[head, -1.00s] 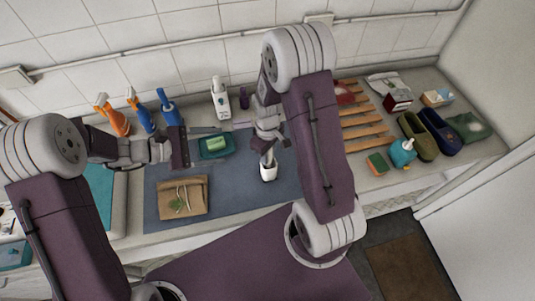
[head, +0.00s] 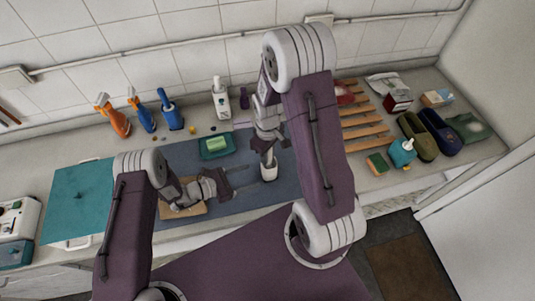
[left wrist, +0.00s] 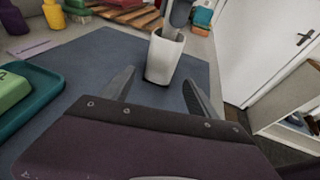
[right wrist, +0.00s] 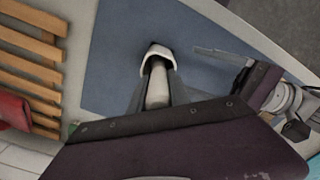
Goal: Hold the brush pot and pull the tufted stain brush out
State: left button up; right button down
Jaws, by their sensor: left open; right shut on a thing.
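The white brush pot (head: 269,172) stands upright on the blue-grey mat (head: 225,190). The pale handle of the stain brush (right wrist: 157,85) rises from the pot; its tufted end is hidden inside. My right gripper (head: 267,150) is shut on this handle from above. My left gripper (head: 250,176) is open, low over the mat, left of the pot. In the left wrist view the pot (left wrist: 164,60) stands just ahead of the open fingers, centred between them. The fingers appear apart from it. The right wrist view shows the pot rim (right wrist: 155,50) beyond the right fingers.
A teal tray with green soap (head: 216,147) lies behind my left gripper. A brown paper package (head: 180,210) is partly under my left arm. Spray bottles (head: 115,118) and a white bottle (head: 221,97) line the back. A wooden rack (head: 365,131) is at right.

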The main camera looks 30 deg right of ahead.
aim_at(265, 171)
pick_arm(q)
jog(key=x, duration=0.7)
jog(key=shift+d+f, duration=0.1)
jog(key=shift+d, duration=0.25)
jog(key=c, duration=0.9)
jog(key=o, duration=1.3)
jog(key=c, duration=1.7)
